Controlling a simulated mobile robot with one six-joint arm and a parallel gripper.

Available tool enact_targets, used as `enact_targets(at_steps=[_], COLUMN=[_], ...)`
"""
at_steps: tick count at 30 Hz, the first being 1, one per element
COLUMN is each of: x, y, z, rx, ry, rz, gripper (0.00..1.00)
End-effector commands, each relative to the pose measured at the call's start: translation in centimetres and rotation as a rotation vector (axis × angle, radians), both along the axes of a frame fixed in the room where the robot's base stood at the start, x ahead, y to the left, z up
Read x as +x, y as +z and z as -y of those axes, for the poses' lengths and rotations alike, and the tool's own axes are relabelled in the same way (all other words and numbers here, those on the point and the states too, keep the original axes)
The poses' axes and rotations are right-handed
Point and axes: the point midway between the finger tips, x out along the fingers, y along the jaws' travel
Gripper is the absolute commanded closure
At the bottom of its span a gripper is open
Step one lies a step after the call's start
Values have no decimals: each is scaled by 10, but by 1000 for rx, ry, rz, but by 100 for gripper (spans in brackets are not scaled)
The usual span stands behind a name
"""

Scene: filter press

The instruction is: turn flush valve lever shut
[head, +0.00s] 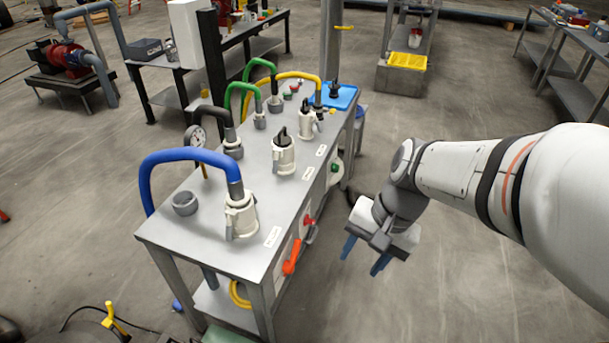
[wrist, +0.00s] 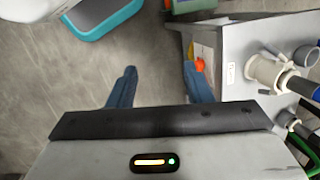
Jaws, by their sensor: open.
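An orange lever (head: 292,257) hangs at a slant on the front side of the grey bench (head: 215,258), below its top. It is the likely flush valve lever, though I cannot read its label. An orange part, probably the same lever, shows in the wrist view (wrist: 200,64) beside the right fingertip. My gripper (head: 364,256) is to the right of the lever, off the bench side, with blue fingers pointing down. In the wrist view my gripper (wrist: 159,72) has its fingers wide apart with only floor between them. The valve body behind the lever is mostly hidden.
A red knob (head: 309,221) and a green knob (head: 334,169) sit along the same bench side. White couplings (head: 240,216) and a blue hose (head: 190,157) stand on the bench top. A teal-rimmed bin (wrist: 104,25) is on the floor. Open floor lies right of the bench.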

Motion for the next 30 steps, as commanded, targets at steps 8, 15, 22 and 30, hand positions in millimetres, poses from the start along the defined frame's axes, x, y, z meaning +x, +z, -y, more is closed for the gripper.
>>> enact_targets(at_steps=[8,15,22,30], x=[52,126,194,224], y=[-122,-212,-294,-332], z=[-54,-73,-57,-44], rx=[395,717,987,1125], ry=[-560,-1017,-1340,-1472], rz=[-517,-974,-1327,-1484], gripper=[55,55,55,55])
